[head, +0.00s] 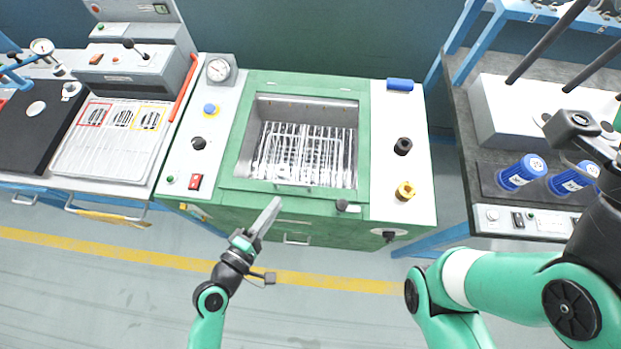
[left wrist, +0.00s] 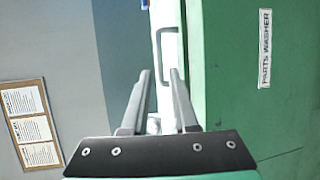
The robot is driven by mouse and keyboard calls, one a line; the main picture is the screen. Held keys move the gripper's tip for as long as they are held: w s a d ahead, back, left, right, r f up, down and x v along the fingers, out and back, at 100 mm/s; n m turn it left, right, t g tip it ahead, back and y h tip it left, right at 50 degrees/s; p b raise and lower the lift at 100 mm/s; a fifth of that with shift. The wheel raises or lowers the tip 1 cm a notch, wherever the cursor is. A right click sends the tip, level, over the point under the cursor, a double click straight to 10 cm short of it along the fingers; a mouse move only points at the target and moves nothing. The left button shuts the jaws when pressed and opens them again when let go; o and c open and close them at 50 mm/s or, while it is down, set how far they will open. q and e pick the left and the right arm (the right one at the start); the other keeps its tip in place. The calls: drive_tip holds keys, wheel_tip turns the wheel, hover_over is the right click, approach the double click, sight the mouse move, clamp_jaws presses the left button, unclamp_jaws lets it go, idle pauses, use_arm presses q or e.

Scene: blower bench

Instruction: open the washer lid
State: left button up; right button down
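The parts washer is a green and white cabinet in the middle of the head view. Its green-framed lid (head: 238,135) appears to lie flat, with a wire rack (head: 310,150) visible inside the frame. A thin bar handle (head: 295,186) runs along the front of the opening. A small dark knob (head: 342,205) sits on the front green edge. My left gripper (head: 275,206) is at the washer's front edge, left of the knob. In the left wrist view its fingers (left wrist: 160,78) are apart and empty, with a bar handle (left wrist: 168,45) beyond them. My right gripper's fingers cannot be made out.
A bench with blue cylinders (head: 522,172) stands at right. A bench with a dark mat (head: 30,135) stands at left. The floor in front is clear.

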sight(298, 181)
use_arm(q)
drive_tip(key=b+x, duration=0.2)
drive_tip(key=x, duration=0.9)
drive_tip(key=shift+w+d, duration=0.15)
drive_tip(key=shift+w, duration=0.15)
clamp_jaws()
idle(0.8)
